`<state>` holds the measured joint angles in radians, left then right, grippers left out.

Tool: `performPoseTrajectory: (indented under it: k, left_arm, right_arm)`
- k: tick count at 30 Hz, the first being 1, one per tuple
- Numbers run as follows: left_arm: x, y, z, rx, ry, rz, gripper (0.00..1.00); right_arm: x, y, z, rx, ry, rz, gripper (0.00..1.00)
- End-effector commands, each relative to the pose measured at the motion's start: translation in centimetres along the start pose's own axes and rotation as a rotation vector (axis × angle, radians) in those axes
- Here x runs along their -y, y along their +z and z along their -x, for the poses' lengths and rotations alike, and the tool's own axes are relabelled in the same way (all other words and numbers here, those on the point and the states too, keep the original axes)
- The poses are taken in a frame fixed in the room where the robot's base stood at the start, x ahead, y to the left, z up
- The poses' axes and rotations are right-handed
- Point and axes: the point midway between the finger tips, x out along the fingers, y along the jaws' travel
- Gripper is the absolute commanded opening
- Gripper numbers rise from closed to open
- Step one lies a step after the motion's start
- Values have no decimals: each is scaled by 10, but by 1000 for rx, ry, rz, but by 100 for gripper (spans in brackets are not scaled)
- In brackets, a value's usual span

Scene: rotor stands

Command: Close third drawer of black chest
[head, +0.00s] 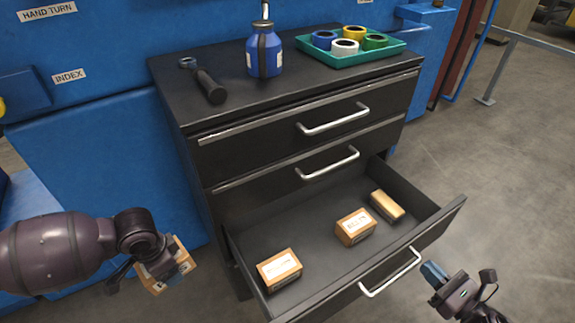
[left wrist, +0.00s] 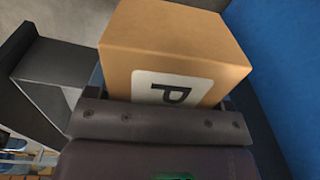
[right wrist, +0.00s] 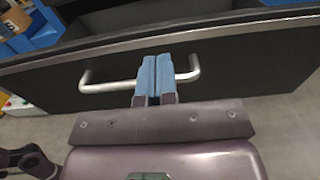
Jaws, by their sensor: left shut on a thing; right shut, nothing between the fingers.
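The black chest (head: 222,210) has its third drawer (head: 455,208) pulled far out; the two drawers above are shut. Three small cardboard boxes lie in the open drawer: one at front left (head: 279,268), one in the middle (head: 356,227), one toward the right (head: 387,206). My right gripper (head: 432,272) is shut and empty, just outside the drawer front beside its silver handle (head: 390,273). In the right wrist view its blue fingertips (right wrist: 155,75) overlap the handle bar (right wrist: 108,87); contact is unclear. My left gripper (head: 155,268) is shut on a cardboard box (left wrist: 175,45), left of the chest.
On the chest top stand a blue bottle (head: 264,54), a black-handled tool (head: 209,86) and a green tray (head: 381,55) with several coloured rolls. A blue machine (head: 95,110) rises behind and left.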

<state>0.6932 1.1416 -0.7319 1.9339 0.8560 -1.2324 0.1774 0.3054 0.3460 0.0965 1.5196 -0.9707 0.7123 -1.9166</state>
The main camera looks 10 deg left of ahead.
Motion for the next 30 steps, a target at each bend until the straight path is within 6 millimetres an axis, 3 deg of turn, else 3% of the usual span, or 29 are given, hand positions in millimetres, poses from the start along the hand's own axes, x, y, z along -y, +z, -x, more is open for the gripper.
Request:
performPoseTrajectory:
  k: [6, 12, 30]
  left_arm:
    - [-1, 1, -3, 3, 3, 0, 41]
    - [-2, 2, -5, 6, 5, 0, 41]
    - [-3, 3, -8, 9, 9, 0, 41]
  right_arm:
    - [0, 0, -36, 1, 1, -2, 0]
    - [0, 0, -54, 1, -1, -1, 0]
    - [0, 0, -63, 0, 0, -2, 0]
